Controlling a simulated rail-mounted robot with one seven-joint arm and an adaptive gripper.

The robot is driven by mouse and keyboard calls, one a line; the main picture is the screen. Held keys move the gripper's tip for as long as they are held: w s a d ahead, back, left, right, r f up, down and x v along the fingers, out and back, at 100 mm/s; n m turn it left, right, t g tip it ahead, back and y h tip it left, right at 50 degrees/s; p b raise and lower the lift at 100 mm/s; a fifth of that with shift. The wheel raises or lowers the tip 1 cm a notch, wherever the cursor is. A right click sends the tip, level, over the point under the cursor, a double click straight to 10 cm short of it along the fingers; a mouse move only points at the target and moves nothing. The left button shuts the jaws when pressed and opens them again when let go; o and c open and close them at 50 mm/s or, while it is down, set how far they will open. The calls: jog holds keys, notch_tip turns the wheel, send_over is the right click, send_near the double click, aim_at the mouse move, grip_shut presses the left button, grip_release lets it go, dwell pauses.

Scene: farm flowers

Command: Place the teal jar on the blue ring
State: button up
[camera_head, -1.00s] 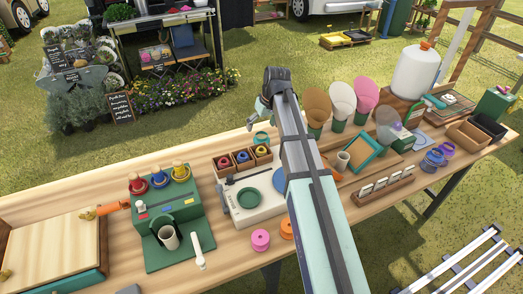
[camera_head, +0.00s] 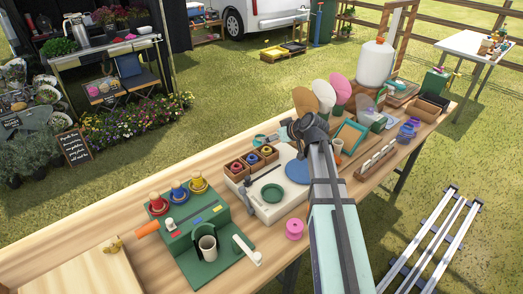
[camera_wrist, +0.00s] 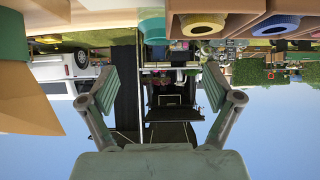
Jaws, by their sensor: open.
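A small teal object (camera_head: 262,141), likely the teal jar, stands behind the wooden boxes in the head view, just left of my gripper (camera_head: 288,131). A teal cylinder (camera_wrist: 152,28) shows at the top of the wrist view, beyond and between the fingers; it looks like the same jar. My gripper (camera_wrist: 160,88) is open and empty, apart from the cylinder. A blue ring-shaped piece (camera_wrist: 273,24) sits in one box.
Wooden boxes (camera_head: 236,169) with coloured rolls stand close to the gripper. A green stand (camera_head: 190,232) with knobs and a cup is at left. Cone holders (camera_head: 325,97) and a white tank (camera_head: 375,63) stand at right. Bare tabletop (camera_head: 110,215) lies at back left.

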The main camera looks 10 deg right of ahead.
jog(key=p+x, duration=0.1)
jog(key=x, duration=0.9)
jog(key=shift+w+f+p, duration=0.1)
jog(key=shift+p, duration=0.25)
grip_shut()
